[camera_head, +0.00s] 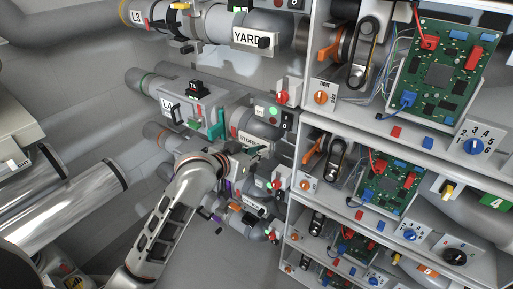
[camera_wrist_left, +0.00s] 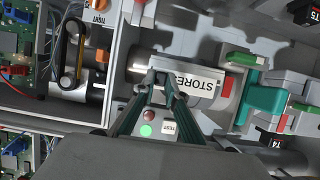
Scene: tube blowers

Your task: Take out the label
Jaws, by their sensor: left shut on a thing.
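A white label reading STORE (camera_wrist_left: 200,78) lies along a grey pipe section in the left wrist view, upside down there. In the head view the STORE label (camera_head: 250,138) is small and partly covered by my gripper. My left gripper (camera_wrist_left: 166,76) has its dark green fingertips close together at one end of the label, shut on it. The label is still against the pipe housing. In the head view my left gripper (camera_head: 258,150) reaches in at the middle pipe row. The right gripper is in neither view.
A second label reading YARD (camera_head: 248,35) sits on the upper pipe. A teal lever (camera_wrist_left: 262,100) stands beside the STORE pipe. A panel with a lit green button (camera_wrist_left: 147,130) is close under my fingers. Shelves with a green circuit board (camera_head: 440,75) border the right.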

